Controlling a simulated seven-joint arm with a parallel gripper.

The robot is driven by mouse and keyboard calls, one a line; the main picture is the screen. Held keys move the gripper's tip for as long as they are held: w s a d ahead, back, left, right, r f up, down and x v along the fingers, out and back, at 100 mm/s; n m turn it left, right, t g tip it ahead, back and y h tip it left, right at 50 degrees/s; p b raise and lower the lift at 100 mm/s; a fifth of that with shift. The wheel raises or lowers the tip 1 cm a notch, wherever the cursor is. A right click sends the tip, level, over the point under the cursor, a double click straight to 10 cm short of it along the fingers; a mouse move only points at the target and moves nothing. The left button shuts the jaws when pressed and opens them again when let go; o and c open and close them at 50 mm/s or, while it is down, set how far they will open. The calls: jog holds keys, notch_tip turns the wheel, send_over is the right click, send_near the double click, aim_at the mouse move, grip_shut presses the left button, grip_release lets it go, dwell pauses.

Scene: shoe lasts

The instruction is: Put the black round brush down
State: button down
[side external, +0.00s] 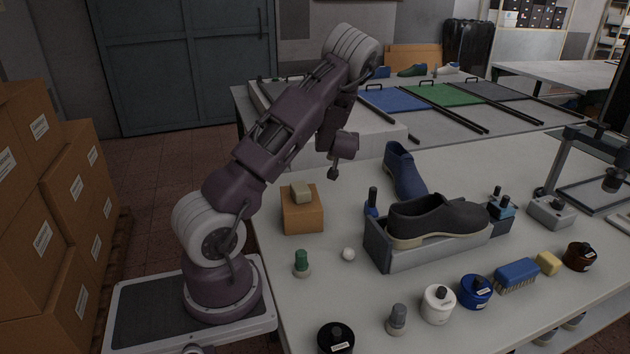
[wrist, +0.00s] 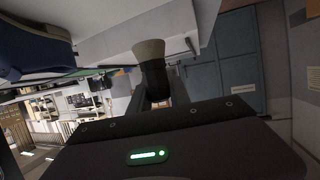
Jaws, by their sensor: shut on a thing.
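My gripper (side external: 336,163) hangs above the table, left of the blue shoe, in the side view. It is shut on the black round brush (side external: 333,174), which shows there only as a small dark shape, clear of the tabletop. In the wrist view the brush (wrist: 152,74) has a black body and a pale, wide bristle end pointing away from the gripper (wrist: 156,100). The fingers are mostly hidden behind the dark gripper body in that view.
A blue shoe (side external: 404,172) and a dark shoe (side external: 437,217) in a grey tray (side external: 440,252) lie right of my gripper. Green-topped (side external: 302,262) and grey-topped (side external: 397,318) brushes stand in front.

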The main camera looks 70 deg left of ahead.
jog(key=s+a+f+n+g, duration=0.3)
jog(key=s+a+n+g, duration=0.25)
jog(key=a, duration=0.35)
notch_tip(320, 180, up, 7)
jog(key=d+n+g+h, duration=0.2)
jog(key=n+g, duration=0.2)
jog(key=g, duration=0.2)
notch_tip(320, 180, down, 15)
jog(key=shift+w, duration=0.15)
jog(key=c, duration=1.2)
grip_release()
jog(key=shift+r, duration=0.1)
